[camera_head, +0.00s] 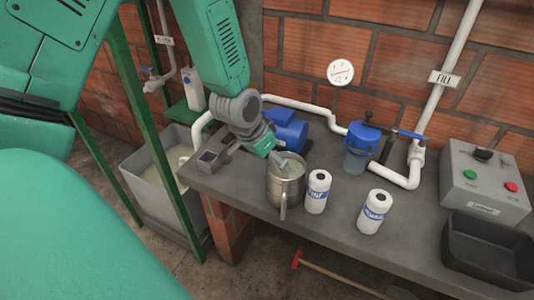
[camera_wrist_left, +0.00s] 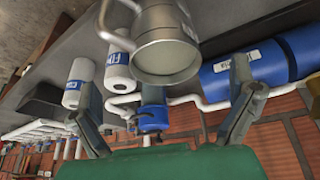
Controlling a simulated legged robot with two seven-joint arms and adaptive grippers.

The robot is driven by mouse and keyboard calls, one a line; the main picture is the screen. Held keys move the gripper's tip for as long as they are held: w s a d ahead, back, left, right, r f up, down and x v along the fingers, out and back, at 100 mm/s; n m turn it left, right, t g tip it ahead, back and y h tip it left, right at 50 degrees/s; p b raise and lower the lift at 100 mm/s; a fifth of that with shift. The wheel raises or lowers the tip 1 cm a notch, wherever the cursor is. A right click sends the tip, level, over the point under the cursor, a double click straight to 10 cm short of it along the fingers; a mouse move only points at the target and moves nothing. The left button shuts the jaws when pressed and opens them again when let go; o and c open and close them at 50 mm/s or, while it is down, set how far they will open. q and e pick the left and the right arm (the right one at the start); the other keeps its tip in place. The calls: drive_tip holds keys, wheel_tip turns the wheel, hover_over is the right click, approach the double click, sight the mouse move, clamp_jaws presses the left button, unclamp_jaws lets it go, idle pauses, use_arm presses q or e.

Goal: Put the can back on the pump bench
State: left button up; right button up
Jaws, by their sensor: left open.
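The can is a metal, mug-like vessel (camera_head: 286,185) with a handle on its near side. It appears upright on the grey pump bench (camera_head: 335,215), close to the front edge. My left gripper (camera_head: 280,162) is at the can's rim on its far side. In the left wrist view the can (camera_wrist_left: 165,45) lies ahead of the spread fingers of the gripper (camera_wrist_left: 163,95), with nothing held between them. I cannot tell whether a finger touches the can. My right gripper is not in view.
Two white bottles with blue labels (camera_head: 317,191) (camera_head: 373,212) stand right of the can. A blue pump (camera_head: 290,132) and blue-lidded filter (camera_head: 360,145) sit behind. A black tray (camera_head: 485,252) and control box (camera_head: 485,185) are at right. A grey tank (camera_head: 150,175) stands left.

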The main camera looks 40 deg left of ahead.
use_arm(q)
drive_tip(key=s+d+f+g, duration=0.2)
drive_tip(key=s+f, duration=0.6)
drive_tip(key=s, duration=0.4)
drive_tip(key=s+d+f+g, duration=0.2)
drive_tip(key=s+d+f, duration=0.2)
drive_tip(key=s+f, duration=0.4)
drive_tip(key=s, duration=0.4)
drive_tip(key=shift+f+n+y, duration=0.3)
drive_tip(key=shift+f+y, duration=0.05)
drive_tip(key=shift+y, duration=0.05)
wheel_tip(320, 180, down, 13)
drive_tip(key=b, duration=1.2)
drive_tip(key=shift+r+b, duration=0.15)
drive_tip(key=shift+b, duration=0.15)
